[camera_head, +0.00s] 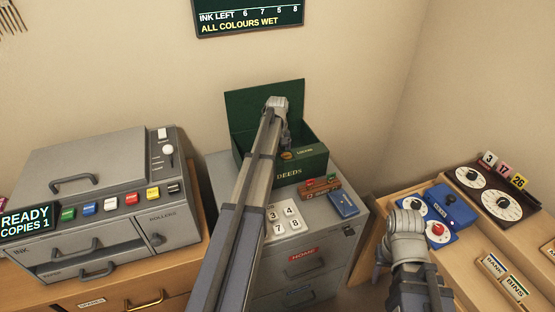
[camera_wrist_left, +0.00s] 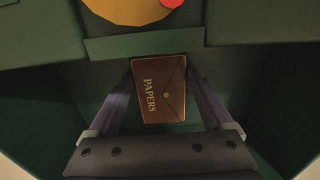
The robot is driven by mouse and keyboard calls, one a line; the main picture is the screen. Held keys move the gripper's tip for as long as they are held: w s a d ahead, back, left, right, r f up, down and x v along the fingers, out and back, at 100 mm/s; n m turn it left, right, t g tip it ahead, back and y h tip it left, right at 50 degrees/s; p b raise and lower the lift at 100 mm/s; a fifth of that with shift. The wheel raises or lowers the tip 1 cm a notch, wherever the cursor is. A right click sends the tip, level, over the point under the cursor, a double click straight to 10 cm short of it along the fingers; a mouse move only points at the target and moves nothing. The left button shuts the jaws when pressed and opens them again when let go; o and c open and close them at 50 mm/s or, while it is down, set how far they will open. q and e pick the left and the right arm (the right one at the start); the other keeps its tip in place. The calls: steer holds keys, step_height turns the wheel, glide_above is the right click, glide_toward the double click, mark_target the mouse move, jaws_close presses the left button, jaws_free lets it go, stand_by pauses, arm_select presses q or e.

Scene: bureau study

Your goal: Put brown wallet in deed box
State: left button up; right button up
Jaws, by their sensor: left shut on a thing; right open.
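The green deed box (camera_head: 312,166), marked DEEDS, stands on a grey cabinet with its lid (camera_head: 243,105) raised at the back. My left arm reaches over it, and my left gripper (camera_head: 284,133) is down at the box opening, its fingertips hidden in the head view. In the left wrist view the brown wallet (camera_wrist_left: 158,95), marked PAPERS, is between the two fingers, which are shut on it. Dark green box walls (camera_wrist_left: 60,75) surround it; I cannot tell whether it touches the floor. My right gripper (camera_head: 403,235) is open, low on the right; its fingertips are hard to make out.
The grey cabinet top (camera_head: 222,170) also holds a small brown block (camera_head: 321,190), a blue booklet (camera_head: 343,205) and number cards (camera_head: 283,219). A grey copier (camera_head: 90,190) stands at left. Blue dial devices (camera_head: 450,207) stand on the right desk beside my right gripper.

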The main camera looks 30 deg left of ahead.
arm_select(q)
steer(key=shift+f, duration=0.2)
steer(key=o, duration=1.2)
steer(key=shift+r, duration=0.1)
steer(key=shift+r, duration=0.1)
step_height(320, 180, up, 12)
steer(key=p, duration=1.2)
steer(key=shift+r, duration=0.1)
